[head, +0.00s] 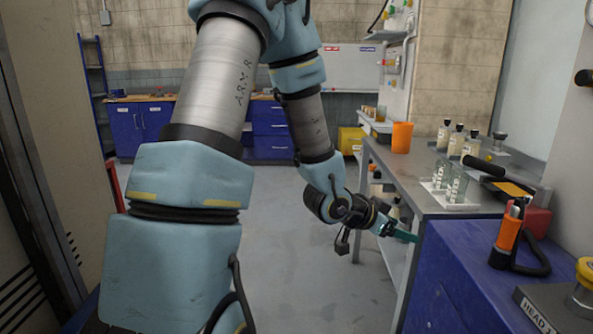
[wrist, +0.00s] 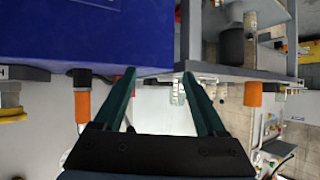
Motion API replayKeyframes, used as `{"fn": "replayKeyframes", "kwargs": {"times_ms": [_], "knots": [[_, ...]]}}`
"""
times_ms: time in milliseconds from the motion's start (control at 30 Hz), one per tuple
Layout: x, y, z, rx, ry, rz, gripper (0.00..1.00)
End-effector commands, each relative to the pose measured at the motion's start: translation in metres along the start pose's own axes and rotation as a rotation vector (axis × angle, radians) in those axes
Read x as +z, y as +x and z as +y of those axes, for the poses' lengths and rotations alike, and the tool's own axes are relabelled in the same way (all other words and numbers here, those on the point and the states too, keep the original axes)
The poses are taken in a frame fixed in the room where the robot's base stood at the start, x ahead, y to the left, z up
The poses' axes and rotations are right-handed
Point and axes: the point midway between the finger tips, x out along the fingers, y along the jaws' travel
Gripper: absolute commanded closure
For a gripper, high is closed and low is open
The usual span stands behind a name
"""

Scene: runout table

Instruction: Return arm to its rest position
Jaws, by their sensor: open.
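My arm spans the left and middle of the head view, bent at the elbow and reaching down to the right. My gripper (head: 403,235) is at its end, low beside the blue cabinet and in front of the metal table. In the wrist view my gripper (wrist: 158,75) shows two dark green fingers spread apart with nothing between them. The blue cabinet (wrist: 85,35) fills the upper left of that view, close to the left fingertip.
The blue cabinet (head: 455,270) stands at the right, holding an orange-handled tool (head: 507,237). The metal table (head: 405,178) behind it bears bottles, a glassware rack (head: 450,188) and an orange cup (head: 401,137). The floor (head: 290,265) between my arm and the table looks clear.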

Motion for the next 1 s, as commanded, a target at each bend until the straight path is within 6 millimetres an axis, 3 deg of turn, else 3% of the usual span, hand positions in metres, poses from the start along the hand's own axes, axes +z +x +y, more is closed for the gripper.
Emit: {"fn": "replayKeyframes", "kwargs": {"times_ms": [33, 100, 200, 333, 400, 500, 700, 1000], "knots": [[0.012, -0.022, -0.029, -0.089, -0.037, -0.101, 0.27], [0.036, -0.054, -0.061, -0.200, -0.114, -0.242, 0.27], [0.068, -0.112, -0.093, -0.348, -0.266, -0.428, 0.27], [0.100, -0.191, -0.103, -0.493, -0.514, -0.622, 0.27], [0.111, -0.226, -0.097, -0.540, -0.648, -0.698, 0.27], [0.119, -0.261, -0.082, -0.572, -0.810, -0.769, 0.27], [0.124, -0.289, -0.060, -0.580, -0.973, -0.826, 0.27], [0.124, -0.290, -0.059, -0.578, -0.981, -0.832, 0.27]]}}
